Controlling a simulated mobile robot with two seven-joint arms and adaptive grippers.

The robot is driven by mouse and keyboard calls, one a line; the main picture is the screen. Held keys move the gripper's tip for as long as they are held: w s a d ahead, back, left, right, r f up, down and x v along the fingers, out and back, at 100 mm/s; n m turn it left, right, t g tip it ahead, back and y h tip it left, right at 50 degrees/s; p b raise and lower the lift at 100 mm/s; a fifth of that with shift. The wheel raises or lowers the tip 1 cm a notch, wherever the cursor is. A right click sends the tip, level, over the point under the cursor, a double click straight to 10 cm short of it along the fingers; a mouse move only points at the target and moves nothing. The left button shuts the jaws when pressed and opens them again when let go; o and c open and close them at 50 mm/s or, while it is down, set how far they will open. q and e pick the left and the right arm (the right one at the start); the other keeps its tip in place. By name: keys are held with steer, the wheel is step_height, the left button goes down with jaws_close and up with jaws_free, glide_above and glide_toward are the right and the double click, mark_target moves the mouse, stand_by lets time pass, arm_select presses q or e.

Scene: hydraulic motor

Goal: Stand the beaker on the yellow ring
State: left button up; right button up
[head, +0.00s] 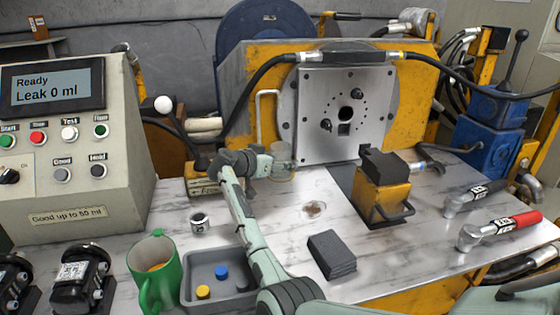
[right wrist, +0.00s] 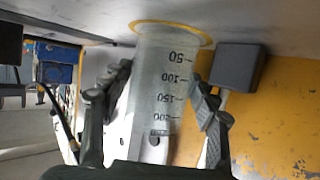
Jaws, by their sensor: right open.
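The clear beaker (right wrist: 165,75) with printed volume marks fills the middle of the right wrist view, which sees the scene upside down. Its base is on the table, within the yellow ring (right wrist: 207,37), whose rim shows on both sides of it. The beaker looks upright. In the head view the beaker (head: 281,150) is faint, in front of the yellow motor stand and partly behind my gripper. My right gripper (head: 280,163) is open, with one finger on each side of the beaker in the wrist view (right wrist: 161,92). My left gripper is out of view.
A yellow block with a dark top (head: 382,190) and a stack of dark pads (head: 332,254) lie to the right. A green mug (head: 152,272), a grey tray (head: 240,294) and a small metal cup (head: 199,222) stand in front. The control box (head: 65,160) is at the left.

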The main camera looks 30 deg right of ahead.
steer(key=v, duration=0.3)
steer(key=shift+a+f, duration=0.1)
steer(key=shift+a, duration=0.05)
steer(key=b+v, duration=0.1)
steer(key=v, duration=0.7)
steer(key=shift+s+a+r, duration=0.2)
steer(key=shift+s+a, duration=0.05)
steer(key=shift+a, duration=0.05)
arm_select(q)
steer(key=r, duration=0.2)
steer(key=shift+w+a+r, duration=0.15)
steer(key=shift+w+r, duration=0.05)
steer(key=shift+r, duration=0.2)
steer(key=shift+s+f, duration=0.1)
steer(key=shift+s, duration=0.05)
arm_select(e)
steer(key=shift+d, duration=0.1)
